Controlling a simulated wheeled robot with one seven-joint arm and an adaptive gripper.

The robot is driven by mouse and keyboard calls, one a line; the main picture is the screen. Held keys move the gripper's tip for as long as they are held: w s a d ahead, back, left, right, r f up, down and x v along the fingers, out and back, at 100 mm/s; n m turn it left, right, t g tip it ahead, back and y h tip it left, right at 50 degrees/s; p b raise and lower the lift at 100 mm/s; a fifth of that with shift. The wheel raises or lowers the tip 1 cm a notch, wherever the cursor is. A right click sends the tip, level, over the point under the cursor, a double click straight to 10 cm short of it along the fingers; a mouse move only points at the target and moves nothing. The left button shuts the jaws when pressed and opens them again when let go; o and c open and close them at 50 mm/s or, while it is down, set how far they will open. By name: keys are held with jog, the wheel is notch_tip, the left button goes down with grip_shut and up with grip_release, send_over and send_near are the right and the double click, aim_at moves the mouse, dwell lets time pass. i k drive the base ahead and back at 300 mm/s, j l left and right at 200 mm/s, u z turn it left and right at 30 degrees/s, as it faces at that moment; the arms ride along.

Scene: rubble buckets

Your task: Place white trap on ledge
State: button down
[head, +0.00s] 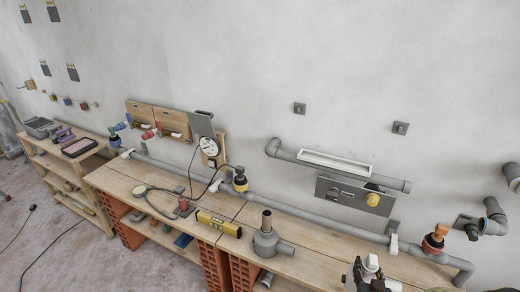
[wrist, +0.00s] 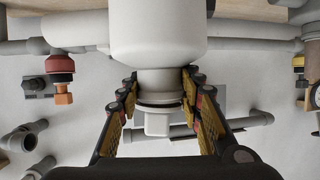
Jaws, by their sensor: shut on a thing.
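My gripper (wrist: 160,88) is shut on the neck of the white trap (wrist: 157,38) in the wrist view. The trap's wide, rounded body fills the top middle, and its narrow square end shows between my fingers. In the head view my dark gripper (head: 366,278) is at the bottom edge, right of centre. A white part of the trap (head: 372,262) shows just above it; the rest is hidden or cut off. A long wooden ledge (head: 325,268) runs along the wall. I cannot tell whether the trap touches it.
A grey trap (head: 265,243) stands on the wood, left of my gripper. Grey pipe (head: 300,213) runs along the wall, with an orange-topped valve (head: 436,238) at right. A narrow white tray (head: 335,163) is on the wall.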

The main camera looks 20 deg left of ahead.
aim_at(106, 176)
jog(key=i+j+u, duration=0.1)
jog(key=j+u, duration=0.3)
jog(key=i+j+u, duration=0.15)
jog(key=j+u, duration=0.15)
jog(key=u, duration=0.15)
jog(key=i+j+u, duration=0.2)
jog(key=u, duration=0.2)
jog(key=i+j+u, duration=0.45)
jog(key=u, duration=0.25)
jog(key=i+u, duration=0.35)
jog(key=i+j+z, duration=0.1)
jog(key=i+z, duration=0.35)
jog(key=i+j+z, duration=0.25)
jog(key=i+z, duration=0.25)
jog(key=i+j+z, duration=0.7)
jog(key=j+z, duration=0.25)
jog(key=i+j, duration=0.1)
jog(key=i, duration=0.15)
